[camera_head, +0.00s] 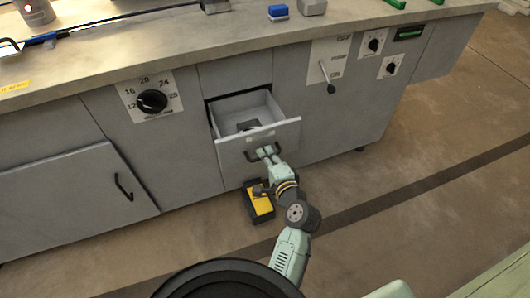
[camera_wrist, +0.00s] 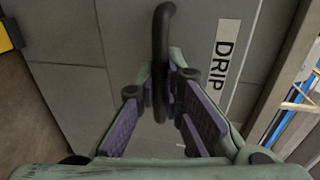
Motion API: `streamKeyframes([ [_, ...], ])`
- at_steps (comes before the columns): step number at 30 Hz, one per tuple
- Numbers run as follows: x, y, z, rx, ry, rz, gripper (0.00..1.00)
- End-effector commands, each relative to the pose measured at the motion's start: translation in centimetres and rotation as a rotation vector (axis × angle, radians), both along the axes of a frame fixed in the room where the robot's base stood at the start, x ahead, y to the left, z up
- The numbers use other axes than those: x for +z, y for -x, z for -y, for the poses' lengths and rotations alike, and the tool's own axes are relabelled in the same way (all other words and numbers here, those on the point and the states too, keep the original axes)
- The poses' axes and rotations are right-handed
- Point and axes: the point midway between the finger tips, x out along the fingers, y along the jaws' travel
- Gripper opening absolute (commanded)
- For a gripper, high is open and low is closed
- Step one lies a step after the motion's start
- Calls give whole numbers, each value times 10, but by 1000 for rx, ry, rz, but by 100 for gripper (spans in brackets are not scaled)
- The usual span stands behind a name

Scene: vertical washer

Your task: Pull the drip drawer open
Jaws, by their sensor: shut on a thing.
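The drip drawer (camera_head: 258,138) stands pulled out from the grey cabinet front in the head view, and its open top shows a dark object inside. In the wrist view its front (camera_wrist: 200,40) carries a label (camera_wrist: 226,52) reading DRIP. The dark handle (camera_wrist: 161,45) runs between the purple-padded fingers. My gripper (camera_wrist: 160,92) is shut on this handle. In the head view my gripper (camera_head: 265,152) is at the drawer's front face, and my arm covers part of the handle.
A yellow and black box (camera_head: 259,203) stands on the floor below the drawer, close to my arm. A dial (camera_head: 152,101) is left of the drawer and a lever (camera_head: 327,78) is to the right. The floor to the right is clear.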

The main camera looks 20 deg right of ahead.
Motion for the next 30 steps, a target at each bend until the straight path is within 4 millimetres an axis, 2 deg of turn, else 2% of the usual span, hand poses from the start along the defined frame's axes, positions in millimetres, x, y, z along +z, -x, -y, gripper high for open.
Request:
streamKeyframes([
  [8, 0, 0, 0, 1, 0, 0, 0],
  [9, 0, 0, 0, 1, 0, 0, 9],
  [18, 0, 0, 0, 0, 0, 0, 29],
  [26, 0, 0, 0, 0, 0, 0, 30],
  [30, 8, 0, 0, 0, 3, 2, 30],
])
